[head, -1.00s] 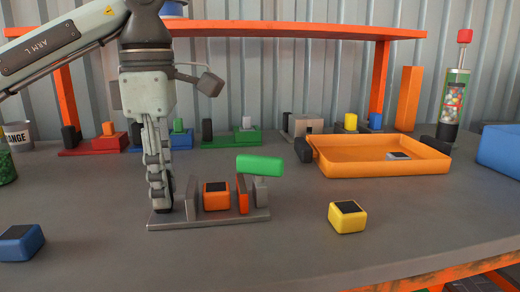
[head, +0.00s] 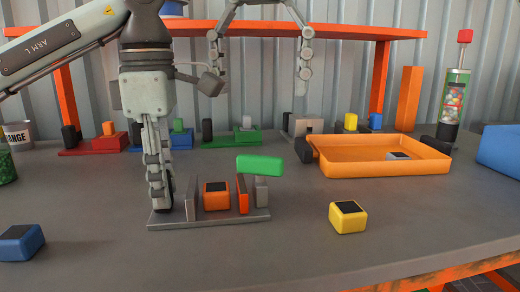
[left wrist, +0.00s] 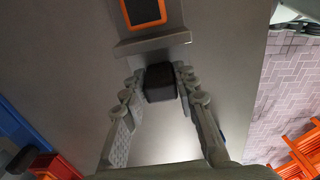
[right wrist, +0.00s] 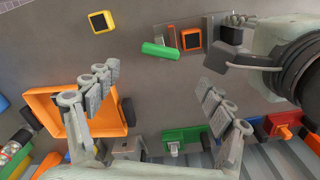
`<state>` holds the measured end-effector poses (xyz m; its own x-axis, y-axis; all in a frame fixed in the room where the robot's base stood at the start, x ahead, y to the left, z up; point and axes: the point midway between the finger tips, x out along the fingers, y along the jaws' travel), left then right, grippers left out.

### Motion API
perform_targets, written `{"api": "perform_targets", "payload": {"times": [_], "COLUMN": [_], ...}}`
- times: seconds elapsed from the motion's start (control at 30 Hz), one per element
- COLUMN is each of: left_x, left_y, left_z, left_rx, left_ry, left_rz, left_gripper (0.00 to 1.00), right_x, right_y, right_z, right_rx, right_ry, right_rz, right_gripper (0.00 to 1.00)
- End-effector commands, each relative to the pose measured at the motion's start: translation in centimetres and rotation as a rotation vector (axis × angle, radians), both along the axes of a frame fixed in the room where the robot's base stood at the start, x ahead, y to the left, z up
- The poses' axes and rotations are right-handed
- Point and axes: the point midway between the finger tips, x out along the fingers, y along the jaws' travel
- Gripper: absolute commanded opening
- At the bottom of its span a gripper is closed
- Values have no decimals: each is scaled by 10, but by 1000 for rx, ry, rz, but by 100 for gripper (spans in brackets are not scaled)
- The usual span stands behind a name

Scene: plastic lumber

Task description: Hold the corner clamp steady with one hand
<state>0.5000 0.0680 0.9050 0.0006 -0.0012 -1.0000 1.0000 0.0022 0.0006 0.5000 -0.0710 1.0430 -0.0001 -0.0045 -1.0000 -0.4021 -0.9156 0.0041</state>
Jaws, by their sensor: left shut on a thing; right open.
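The corner clamp (head: 240,217) stands on the table, with a grey base, a grey upright plate, an orange jaw (head: 242,194) and a green handle (head: 260,165) at its right end. An orange block with a dark top (head: 217,197) sits between the plate and the jaw. My left gripper (head: 161,205) points down at the clamp's left end and is shut on its black grip (left wrist: 160,82), seen between the fingers in the left wrist view. My right gripper (head: 262,85) is open and empty, high behind the clamp; the right wrist view shows the green handle (right wrist: 160,51) beyond its fingers.
A yellow block (head: 347,217) lies front right and a blue block (head: 20,243) front left. An orange tray (head: 385,167) stands to the right. Several coloured clamps, including a green one (head: 232,138), line the back below an orange shelf (head: 290,29). Table between clamp and yellow block is clear.

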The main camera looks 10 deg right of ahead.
Motion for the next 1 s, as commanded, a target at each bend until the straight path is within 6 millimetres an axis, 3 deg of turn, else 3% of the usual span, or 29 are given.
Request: {"api": "perform_targets", "payload": {"times": [0.3,0.5,0.9,1.0], "left_x": [0,0,0,0], "left_y": [-1,0,0,0], "left_z": [0,0,0,0], "left_rx": [-1,-1,-1,-1], "left_ry": [0,0,0,0], "left_rz": [-1,-1,-1,-1], "left_gripper": [0,0,0,0], "right_x": [0,0,0,0], "right_y": [-1,0,0,0], "right_z": [-64,-91,-100,-100], "right_rx": [0,2,4,4], "right_ry": [1,1,0,0], "right_rz": [0,0,0,0], "right_gripper": [81,81,81,71]}}
